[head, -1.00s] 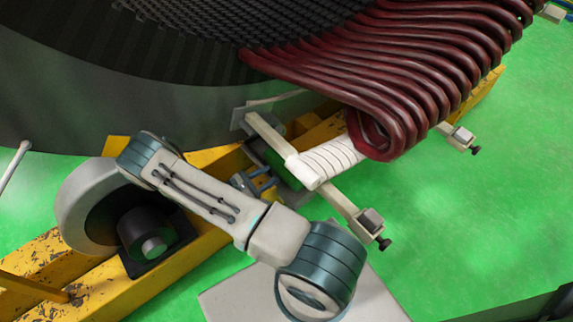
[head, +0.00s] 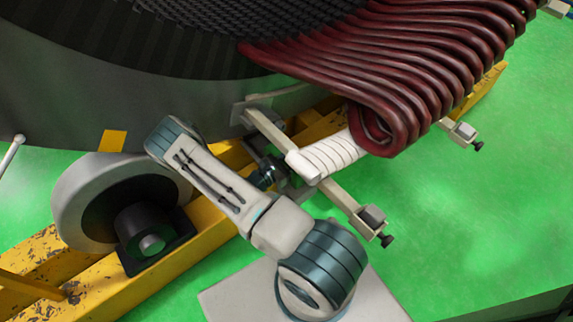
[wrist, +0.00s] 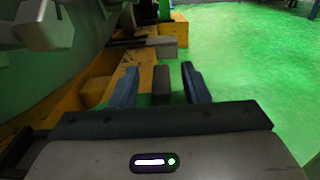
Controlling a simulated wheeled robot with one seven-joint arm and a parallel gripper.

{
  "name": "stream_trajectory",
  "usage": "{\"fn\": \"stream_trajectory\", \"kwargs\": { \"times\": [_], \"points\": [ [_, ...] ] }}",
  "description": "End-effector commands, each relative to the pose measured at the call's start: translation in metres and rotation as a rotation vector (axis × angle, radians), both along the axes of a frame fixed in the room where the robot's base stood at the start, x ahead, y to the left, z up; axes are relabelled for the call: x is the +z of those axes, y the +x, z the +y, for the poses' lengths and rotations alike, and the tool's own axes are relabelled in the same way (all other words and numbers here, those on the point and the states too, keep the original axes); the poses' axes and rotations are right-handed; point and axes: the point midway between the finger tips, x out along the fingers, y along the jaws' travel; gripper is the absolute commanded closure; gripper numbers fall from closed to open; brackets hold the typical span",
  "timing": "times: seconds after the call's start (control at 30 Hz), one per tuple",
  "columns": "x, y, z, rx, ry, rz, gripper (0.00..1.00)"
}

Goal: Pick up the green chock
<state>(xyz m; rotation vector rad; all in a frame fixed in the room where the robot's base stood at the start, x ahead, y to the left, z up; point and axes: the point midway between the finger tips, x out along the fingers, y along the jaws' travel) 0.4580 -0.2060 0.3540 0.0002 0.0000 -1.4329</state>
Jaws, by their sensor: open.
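My gripper (wrist: 161,84) is open in the wrist view, with one blue-grey finger on each side. A dark upright block (wrist: 161,85) stands between the fingers, with a gap on both sides. It looks dark grey here, so I cannot tell for sure that it is the green chock. In the head view my gripper (head: 265,178) is at the yellow beam, left of the white-wrapped coil end. No clearly green chock shows in the head view now; my arm and gripper cover part of that spot.
Dark red coils (head: 420,70) hang above right. The yellow beam (head: 215,215) and a large roller (head: 80,200) lie left. The green floor (head: 480,220) at right is open.

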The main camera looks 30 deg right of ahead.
Motion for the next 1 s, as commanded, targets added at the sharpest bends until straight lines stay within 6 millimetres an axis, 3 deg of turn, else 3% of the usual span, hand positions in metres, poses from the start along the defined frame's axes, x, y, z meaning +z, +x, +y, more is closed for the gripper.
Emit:
{"fn": "stream_trajectory", "kwargs": {
  "times": [0.2, 0.43, 0.47, 0.6, 1.0],
  "points": [
    [-0.001, 0.002, -0.025, -0.001, -0.001, -0.001, 0.58],
    [0.000, 0.003, -0.027, 0.001, 0.000, -0.001, 0.58],
    [0.000, 0.003, -0.027, 0.001, 0.000, -0.001, 0.61],
    [0.000, 0.003, -0.026, 0.001, 0.000, -0.001, 1.00],
    [0.000, 0.003, -0.026, 0.001, 0.000, -0.001, 1.00]
  ]
}}
